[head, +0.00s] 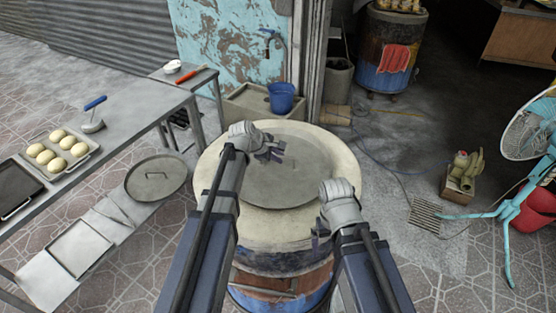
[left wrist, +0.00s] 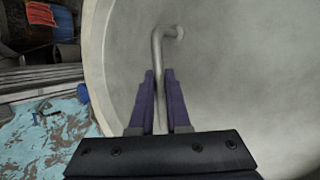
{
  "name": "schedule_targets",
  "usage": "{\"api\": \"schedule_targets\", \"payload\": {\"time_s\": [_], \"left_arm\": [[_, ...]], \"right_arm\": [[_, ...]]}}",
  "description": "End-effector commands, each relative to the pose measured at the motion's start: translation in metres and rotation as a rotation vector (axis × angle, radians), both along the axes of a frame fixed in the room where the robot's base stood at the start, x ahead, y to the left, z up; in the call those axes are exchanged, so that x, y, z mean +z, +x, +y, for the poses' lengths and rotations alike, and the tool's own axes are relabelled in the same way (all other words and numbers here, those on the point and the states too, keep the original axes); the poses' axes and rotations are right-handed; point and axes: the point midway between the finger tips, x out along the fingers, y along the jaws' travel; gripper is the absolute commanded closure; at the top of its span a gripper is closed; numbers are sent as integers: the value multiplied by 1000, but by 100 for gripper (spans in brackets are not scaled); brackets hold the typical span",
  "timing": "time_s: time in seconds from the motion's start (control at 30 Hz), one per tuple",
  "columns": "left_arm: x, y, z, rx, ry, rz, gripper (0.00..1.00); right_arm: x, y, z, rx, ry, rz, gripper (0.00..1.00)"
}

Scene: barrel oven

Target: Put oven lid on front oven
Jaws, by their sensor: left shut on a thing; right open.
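The front oven (head: 225,190) is a barrel with a wide cream rim around its top, directly in front of me. A round grey oven lid (head: 290,195) lies over the middle of that top; I cannot tell whether it touches the rim all around. My left gripper (head: 272,152) is over the lid's far left part. In the left wrist view, its fingers (left wrist: 160,100) are shut on the bent metal lid handle (left wrist: 157,55), with the pale lid surface (left wrist: 240,80) behind. My right gripper (head: 319,232) is open and empty at the oven's near right rim.
A table (head: 120,120) with a tray of dough balls (head: 58,148) stands left. A second barrel (head: 385,50), a blue bucket (head: 281,97) and a turquoise fan (head: 530,130) stand farther away.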

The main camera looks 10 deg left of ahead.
Motion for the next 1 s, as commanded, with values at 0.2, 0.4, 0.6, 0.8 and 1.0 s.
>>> {"api": "schedule_targets", "payload": {"time_s": [0.2, 0.4, 0.6, 0.8, 1.0], "left_arm": [[1, 0, 0, -1, 0, 0, 75], [1, 0, 0, 0, 0, 0, 55], [1, 0, 0, 0, 0, 0, 55], [6, -3, 2, 0, 0, 0, 55], [23, -12, 8, 1, 1, 0, 55]], "right_arm": [[1, 0, 0, 0, 0, 0, 0], [1, 0, 0, 0, 0, 0, 0], [1, 0, 0, 0, 0, 0, 0], [6, 0, 0, 0, 0, 0, 0], [24, 0, 0, 0, 0, 0, 0]]}}
